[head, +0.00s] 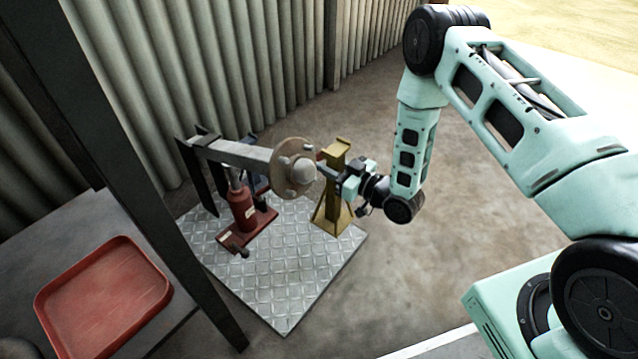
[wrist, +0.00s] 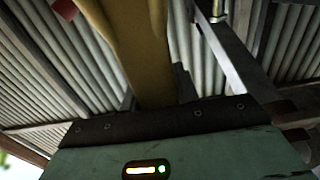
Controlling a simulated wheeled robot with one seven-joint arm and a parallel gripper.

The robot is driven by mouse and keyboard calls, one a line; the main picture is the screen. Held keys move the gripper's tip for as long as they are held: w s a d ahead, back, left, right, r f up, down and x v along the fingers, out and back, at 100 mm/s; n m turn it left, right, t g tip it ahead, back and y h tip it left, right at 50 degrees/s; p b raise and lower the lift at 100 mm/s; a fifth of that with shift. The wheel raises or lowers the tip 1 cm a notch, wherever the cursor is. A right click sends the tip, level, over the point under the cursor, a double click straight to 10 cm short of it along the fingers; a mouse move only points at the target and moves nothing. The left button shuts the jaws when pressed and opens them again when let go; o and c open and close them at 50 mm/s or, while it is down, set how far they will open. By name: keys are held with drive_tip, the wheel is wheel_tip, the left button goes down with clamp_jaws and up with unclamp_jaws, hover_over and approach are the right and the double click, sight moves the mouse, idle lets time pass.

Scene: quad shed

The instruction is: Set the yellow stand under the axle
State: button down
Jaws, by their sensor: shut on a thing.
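The yellow stand (head: 330,215) is upright at the right corner of the tread plate, just right of the axle's hub. I cannot tell whether its base touches the plate. My gripper (head: 343,181) is shut on the stand's column from the right. The column fills the upper middle of the wrist view (wrist: 140,45); the fingertips are hidden there. The grey axle (head: 237,152) runs level from dark brackets to a rusty round hub flange (head: 293,168). The stand is beside the hub, not beneath the axle beam.
A red jack (head: 243,208) stands under the axle on the tread plate (head: 285,270). A dark post (head: 150,190) rises in the left foreground, by a table with a red tray (head: 105,298). Corrugated walls close the back. The floor at right is clear.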

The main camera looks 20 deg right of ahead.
drive_tip(key=s+a+f+p, duration=0.1)
drive_tip(key=s+a+f, duration=0.15)
drive_tip(key=s, duration=0.55)
drive_tip(key=s+a+f, duration=0.2)
drive_tip(key=s+a, duration=0.1)
drive_tip(key=s, duration=0.5)
drive_tip(key=f+b+x, duration=0.1)
drive_tip(key=b+x, duration=0.4)
drive_tip(key=x, duration=0.4)
drive_tip(key=f+b+x, duration=0.2)
drive_tip(key=b+x, duration=0.4)
drive_tip(key=x, duration=0.3)
drive_tip(key=shift+s+a+f, duration=0.15)
drive_tip(key=shift+s+f, duration=0.05)
drive_tip(key=shift+f, duration=0.15)
drive_tip(key=c, duration=1)
unclamp_jaws()
drive_tip(key=shift+f+b, duration=0.2)
drive_tip(key=shift+b, duration=0.1)
drive_tip(key=shift+c, duration=0.2)
